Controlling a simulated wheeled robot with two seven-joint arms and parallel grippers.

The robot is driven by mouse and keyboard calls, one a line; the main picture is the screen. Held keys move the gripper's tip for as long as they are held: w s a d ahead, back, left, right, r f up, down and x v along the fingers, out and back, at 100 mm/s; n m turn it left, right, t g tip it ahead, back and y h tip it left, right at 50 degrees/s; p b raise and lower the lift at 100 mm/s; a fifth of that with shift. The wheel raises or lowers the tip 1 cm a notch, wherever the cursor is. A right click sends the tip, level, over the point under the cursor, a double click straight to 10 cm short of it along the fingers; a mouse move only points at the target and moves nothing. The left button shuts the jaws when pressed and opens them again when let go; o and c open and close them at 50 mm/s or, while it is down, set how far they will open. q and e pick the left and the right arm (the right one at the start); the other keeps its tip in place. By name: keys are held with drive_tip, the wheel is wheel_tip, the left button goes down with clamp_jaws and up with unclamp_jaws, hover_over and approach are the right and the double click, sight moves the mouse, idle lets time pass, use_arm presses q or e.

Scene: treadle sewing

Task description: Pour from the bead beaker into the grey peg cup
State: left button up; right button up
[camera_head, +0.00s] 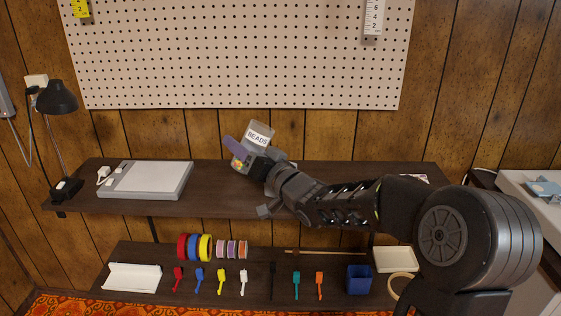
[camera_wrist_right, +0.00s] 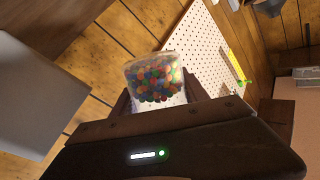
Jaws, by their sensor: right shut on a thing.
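The bead beaker (camera_head: 259,133), labelled BEADS, is held above the upper shelf and leans slightly to the right in the head view. My right gripper (camera_head: 256,164) is shut on it. In the wrist view the clear beaker (camera_wrist_right: 154,80) sits between the fingers, with many coloured beads inside. A purple piece (camera_head: 236,150) shows at the beaker's left; I cannot tell what it is. I cannot make out the grey peg cup in either view; it may be hidden behind my arm or the beaker. My left gripper is not in view.
A flat white-grey board (camera_head: 146,180) and a black lamp (camera_head: 57,97) stand on the left of the upper shelf (camera_head: 225,203). The pegboard (camera_head: 240,55) is behind. Spools, small tools and a blue cup (camera_head: 358,280) are on the lower shelf. My right arm covers the upper shelf's right side.

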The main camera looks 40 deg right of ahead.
drive_tip(key=shift+d+m, duration=0.3)
drive_tip(key=shift+m, duration=0.3)
drive_tip(key=shift+d+r+m+t+h+p, duration=0.1)
drive_tip(key=shift+r+m+t+h+p, duration=0.25)
drive_tip(key=shift+m+p, duration=0.65)
drive_tip(key=shift+f+m, duration=0.1)
drive_tip(key=shift+m, duration=0.3)
drive_tip(key=shift+m+h, duration=0.35)
drive_tip(key=shift+m, duration=0.55)
drive_tip(key=shift+f+m+t+h+p, duration=0.2)
drive_tip(key=shift+m+h+p, duration=0.15)
drive_tip(key=shift+m+p, duration=0.45)
drive_tip(key=shift+f+m+t+h+p, duration=0.15)
drive_tip(key=shift+m+h+p, duration=0.2)
drive_tip(key=shift+m, duration=0.85)
drive_tip(key=shift+s+d+r+m+h, duration=0.1)
drive_tip(key=shift+r+m+h, duration=0.35)
drive_tip(key=shift+m, duration=0.55)
drive_tip(key=shift+d+f+m+h+b, duration=0.2)
drive_tip(key=shift+m+h+b, duration=0.15)
drive_tip(key=shift+m+b, duration=0.5)
drive_tip(key=shift+r+m, duration=0.1)
drive_tip(key=shift+m, duration=0.15)
drive_tip(key=shift+d+f+m+h+b, duration=0.15)
drive_tip(key=shift+d+m+h+b, duration=0.15)
drive_tip(key=shift+m, duration=0.3)
drive_tip(key=shift+d+f+m+h+b, duration=0.1)
drive_tip(key=shift+f+m+h+b, duration=0.1)
drive_tip(key=shift+m+b, duration=0.3)
